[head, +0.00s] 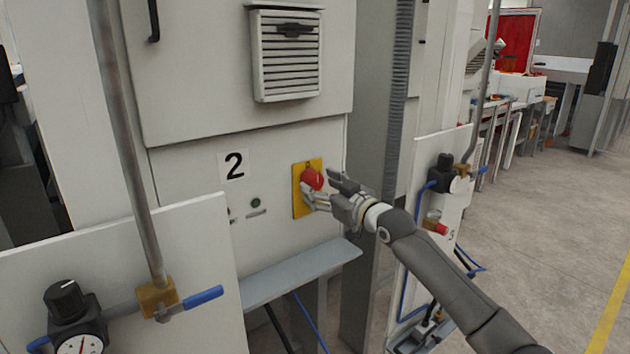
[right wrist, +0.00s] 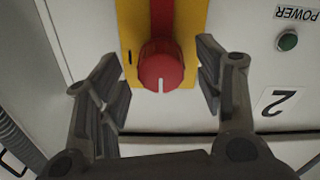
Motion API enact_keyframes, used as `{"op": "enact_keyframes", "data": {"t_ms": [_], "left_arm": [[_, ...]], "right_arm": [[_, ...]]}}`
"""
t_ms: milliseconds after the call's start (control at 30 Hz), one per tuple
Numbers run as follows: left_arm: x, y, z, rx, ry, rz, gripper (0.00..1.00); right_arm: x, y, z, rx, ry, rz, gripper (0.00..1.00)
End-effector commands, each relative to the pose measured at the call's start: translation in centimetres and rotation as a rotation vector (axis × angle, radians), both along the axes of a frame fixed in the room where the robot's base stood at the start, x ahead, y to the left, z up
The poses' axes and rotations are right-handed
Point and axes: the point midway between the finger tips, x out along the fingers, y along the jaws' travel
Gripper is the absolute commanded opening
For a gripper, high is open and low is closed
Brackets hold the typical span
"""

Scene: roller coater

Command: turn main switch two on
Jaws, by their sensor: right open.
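The main switch two is a red rotary knob (head: 312,178) on a yellow plate (head: 301,207), set in a pale cabinet panel to the right of a "2" label (head: 234,166). In the right wrist view the red knob (right wrist: 161,66) sits between the two fingers, with its white mark toward the lower edge of the picture. My right gripper (head: 322,190) is open in front of the knob, one finger to each side. In the right wrist view the gripper (right wrist: 160,90) shows gaps beside the knob. My left gripper is not in view.
A small green power button (head: 255,203) is left of the plate. A grey ledge (head: 300,272) juts out below. A vented box (head: 288,55) is above. Pipes with a gauge and blue-handled valve (head: 203,297) stand at the left. Open floor (head: 560,220) lies to the right.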

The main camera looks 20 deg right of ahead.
Motion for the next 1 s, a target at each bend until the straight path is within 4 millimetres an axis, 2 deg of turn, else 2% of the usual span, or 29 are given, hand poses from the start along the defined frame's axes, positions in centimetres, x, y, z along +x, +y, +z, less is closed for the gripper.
{"op": "enact_keyframes", "data": {"t_ms": [100, 300, 667, 1000], "left_arm": [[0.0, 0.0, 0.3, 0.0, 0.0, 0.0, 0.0], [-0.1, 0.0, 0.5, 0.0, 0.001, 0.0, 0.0], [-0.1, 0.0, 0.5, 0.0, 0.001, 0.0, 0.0], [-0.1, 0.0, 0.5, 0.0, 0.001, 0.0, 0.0]], "right_arm": [[1.3, 0.5, 0.1, 0.002, 0.0, 0.0, 0.61], [2.4, 0.9, 0.1, 0.001, -0.001, 0.0, 0.61], [2.6, 1.0, 0.0, 0.001, -0.001, 0.0, 0.61], [2.6, 1.0, 0.0, 0.001, 0.0, 0.0, 0.18]]}}
